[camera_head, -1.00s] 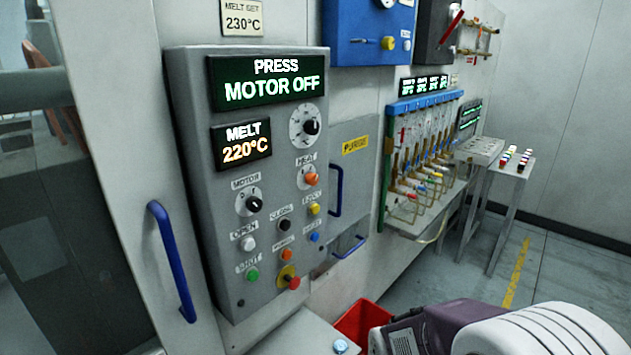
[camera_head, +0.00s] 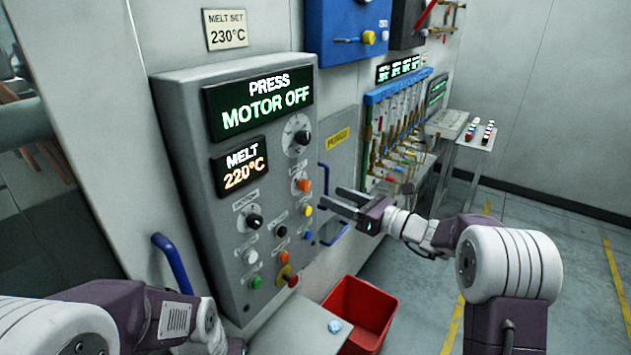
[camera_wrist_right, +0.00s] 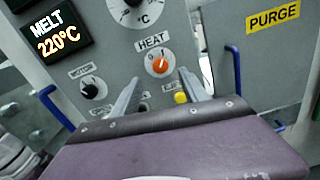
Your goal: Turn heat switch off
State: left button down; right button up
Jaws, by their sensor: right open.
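The heat switch (camera_head: 303,186) is an orange round knob on the grey control panel, under a "HEAT" label. In the right wrist view the knob (camera_wrist_right: 160,65) carries a white mark that seems tilted to the upper right. My right gripper (camera_head: 331,197) is open and empty, its two fingers pointing at the panel, a little right of the knob in the head view. In the right wrist view the fingertips (camera_wrist_right: 160,77) flank the space just below the knob, apart from it. My left arm is at the lower left; only the gripper body (camera_head: 236,346) shows, its fingers hidden.
The panel also has a motor switch (camera_head: 254,220), a yellow button (camera_head: 307,211), a green button (camera_head: 256,282) and a red knob (camera_head: 291,279). A blue handle (camera_head: 172,262) stands left of it. A red bin (camera_head: 375,301) is below. Floor at right is clear.

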aim_at(308, 187)
jog(key=p+x, duration=0.3)
jog(key=x, duration=0.5)
jog(key=shift+w+a, duration=0.1)
jog(key=shift+a, duration=0.1)
jog(key=shift+w+a, duration=0.1)
jog(key=shift+a, duration=0.1)
jog(key=shift+f, duration=0.1)
